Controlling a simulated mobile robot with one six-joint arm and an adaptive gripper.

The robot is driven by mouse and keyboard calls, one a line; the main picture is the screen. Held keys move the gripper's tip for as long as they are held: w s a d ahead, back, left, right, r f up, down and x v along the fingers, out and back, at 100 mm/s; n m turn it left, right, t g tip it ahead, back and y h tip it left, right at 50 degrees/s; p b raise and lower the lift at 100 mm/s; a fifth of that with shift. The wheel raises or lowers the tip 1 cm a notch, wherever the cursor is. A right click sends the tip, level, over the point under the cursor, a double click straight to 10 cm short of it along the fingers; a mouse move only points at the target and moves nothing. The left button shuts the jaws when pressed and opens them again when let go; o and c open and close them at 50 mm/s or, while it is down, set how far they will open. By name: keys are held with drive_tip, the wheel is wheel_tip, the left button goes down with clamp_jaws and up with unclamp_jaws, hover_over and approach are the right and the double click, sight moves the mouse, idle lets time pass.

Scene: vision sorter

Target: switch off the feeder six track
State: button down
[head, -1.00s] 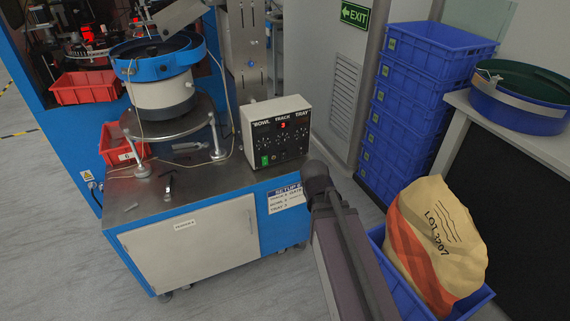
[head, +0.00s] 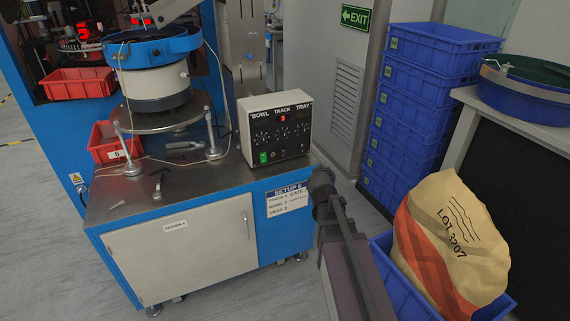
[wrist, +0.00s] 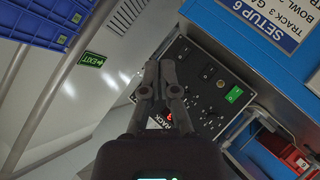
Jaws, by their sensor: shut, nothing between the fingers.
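The control box (head: 247,130) stands on the right end of the feeder bench, labelled BOWL, TRACK and TRAY, with a red display reading 3. Its dark face carries several knobs and small switches, with a lit green switch (head: 264,157) at lower left. In the wrist view the control panel (wrist: 211,72) appears turned, with the green switch (wrist: 234,94) to the right of my fingers. My gripper (wrist: 158,68) is shut and empty, in front of part of the panel and hiding some of it. I cannot tell whether it touches. In the head view my arm reaches up right of the bench; the fingertips are not distinguishable.
The bench (head: 200,185) holds a blue-rimmed bowl feeder (head: 155,55), a red bin (head: 105,143) and small loose tools. A SETUP 6 card (head: 288,200) is on its front. Blue crates (head: 415,110) are stacked behind; a sack (head: 450,245) sits in a blue crate at right.

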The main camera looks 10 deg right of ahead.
sight(282, 151)
drive_tip(key=w+a+f+n+t+y+b, duration=0.7)
drive_tip(key=w+f+n+y+b, duration=0.1)
drive_tip(key=n+b, duration=0.8)
drive_tip(key=shift+w+t+y+b, duration=0.3)
drive_tip(key=shift+w+y+b, duration=0.35)
drive_tip(key=shift+y+b, duration=0.5)
drive_tip(key=shift+w, duration=0.15)
drive_tip(key=p+x, duration=0.2)
drive_tip(key=x, duration=1.1)
drive_tip(key=shift+w+a, duration=0.15)
drive_tip(key=shift+w, duration=0.2)
drive_tip(key=shift+w, duration=0.1)
drive_tip(key=shift+w+a+r, duration=0.1)
drive_tip(key=shift+w+r, duration=0.05)
drive_tip(key=shift+w, duration=0.1)
drive_tip(key=shift+s, duration=0.1)
